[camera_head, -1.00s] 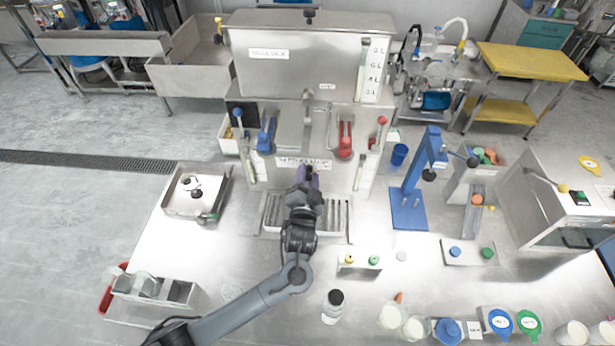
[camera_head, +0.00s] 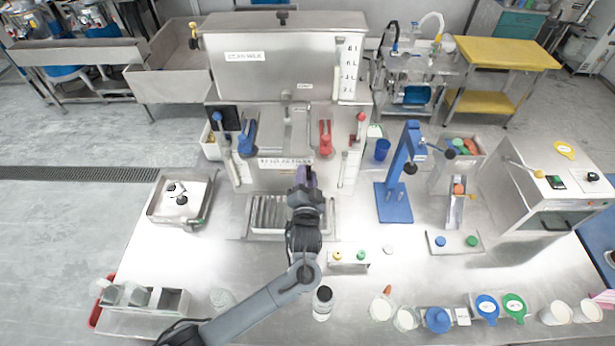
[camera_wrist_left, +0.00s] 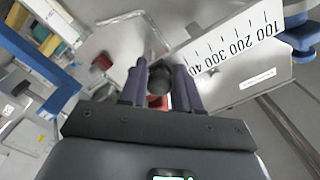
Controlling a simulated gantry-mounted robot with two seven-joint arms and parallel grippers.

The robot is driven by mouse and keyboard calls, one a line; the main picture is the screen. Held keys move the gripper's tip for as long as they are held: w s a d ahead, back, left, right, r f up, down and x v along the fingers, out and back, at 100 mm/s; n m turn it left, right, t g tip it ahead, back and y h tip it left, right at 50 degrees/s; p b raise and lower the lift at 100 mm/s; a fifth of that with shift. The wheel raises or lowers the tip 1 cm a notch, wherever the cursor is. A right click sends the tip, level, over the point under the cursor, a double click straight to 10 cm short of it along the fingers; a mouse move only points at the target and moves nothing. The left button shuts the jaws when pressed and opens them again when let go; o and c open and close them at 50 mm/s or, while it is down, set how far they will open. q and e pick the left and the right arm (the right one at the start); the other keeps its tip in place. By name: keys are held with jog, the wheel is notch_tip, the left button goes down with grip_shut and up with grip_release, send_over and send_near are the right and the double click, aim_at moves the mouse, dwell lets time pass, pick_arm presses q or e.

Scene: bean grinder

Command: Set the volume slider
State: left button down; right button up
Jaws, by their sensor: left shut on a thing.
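My left gripper (camera_head: 306,178) is at the lower front of the steel machine (camera_head: 290,55), just above the drip grille (camera_head: 265,215). In the left wrist view, its two purple fingers (camera_wrist_left: 160,85) are shut on a dark round slider knob (camera_wrist_left: 160,72). A white scale plate (camera_wrist_left: 235,55) with black marks and the numbers 100, 200, 300 and part of 400 lies beside the fingers. The fingers hide the rest of the scale, so the exact setting cannot be read. In the head view the arm covers the knob. My right gripper is not in view.
Blue (camera_head: 247,138) and red (camera_head: 325,138) levers stand on the machine front above the gripper. A blue press stand (camera_head: 395,195) is to the right. A small block with yellow and green buttons (camera_head: 349,257) and a dark-capped jar (camera_head: 322,302) are near the arm.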

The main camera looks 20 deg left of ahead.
pick_arm(q)
jog(key=c, duration=1.1)
grip_release()
jog(key=shift+d+f, duration=0.1)
jog(key=shift+d, duration=0.15)
jog(key=shift+o, duration=1)
jog(key=shift+d, duration=0.1)
jog(key=v, duration=1)
jog(key=shift+s+b, duration=0.4)
jog(key=shift+b, duration=0.05)
